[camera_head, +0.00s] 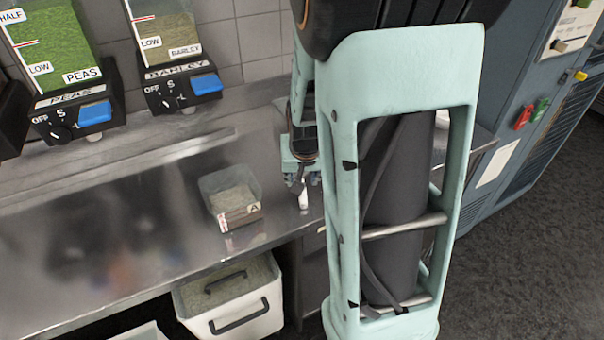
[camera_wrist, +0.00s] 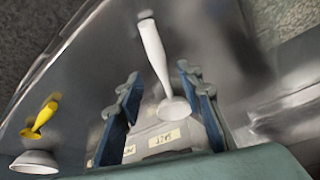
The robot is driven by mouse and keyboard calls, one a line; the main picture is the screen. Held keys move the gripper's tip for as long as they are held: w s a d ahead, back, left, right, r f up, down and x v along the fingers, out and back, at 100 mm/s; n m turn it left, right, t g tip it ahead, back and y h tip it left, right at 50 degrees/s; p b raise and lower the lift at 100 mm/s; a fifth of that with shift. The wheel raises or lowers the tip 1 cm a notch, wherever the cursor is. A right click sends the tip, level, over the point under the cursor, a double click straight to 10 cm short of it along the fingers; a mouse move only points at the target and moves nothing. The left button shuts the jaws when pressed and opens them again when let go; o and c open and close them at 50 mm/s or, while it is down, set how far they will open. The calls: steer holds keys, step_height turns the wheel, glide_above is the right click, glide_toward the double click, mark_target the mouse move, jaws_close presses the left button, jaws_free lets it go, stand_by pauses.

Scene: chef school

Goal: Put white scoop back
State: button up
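The white scoop (camera_wrist: 154,52) lies in the middle of the wrist view, its handle pointing up and its small round bowl low between my fingers. My gripper (camera_wrist: 165,100) is open, with one blue-padded finger on each side of the scoop and visible gaps to both. In the head view my gripper (camera_head: 299,168) is low over the steel counter near its front edge, partly hidden by my arm. A small white piece (camera_head: 304,198) shows just below it, probably the scoop's handle.
A clear bin (camera_head: 225,217) labelled A stands left of my gripper on the counter (camera_head: 120,215). A yellow scoop (camera_wrist: 42,117) and a white round dish-like thing (camera_wrist: 35,162) lie left in the wrist view. A SALT label (camera_wrist: 164,138) shows behind the scoop. Peas (camera_head: 55,50) and barley (camera_head: 165,35) dispensers stand behind.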

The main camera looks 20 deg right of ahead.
steer(key=p+v, duration=0.8)
steer(key=shift+s+r, duration=0.1)
stand_by(0.5)
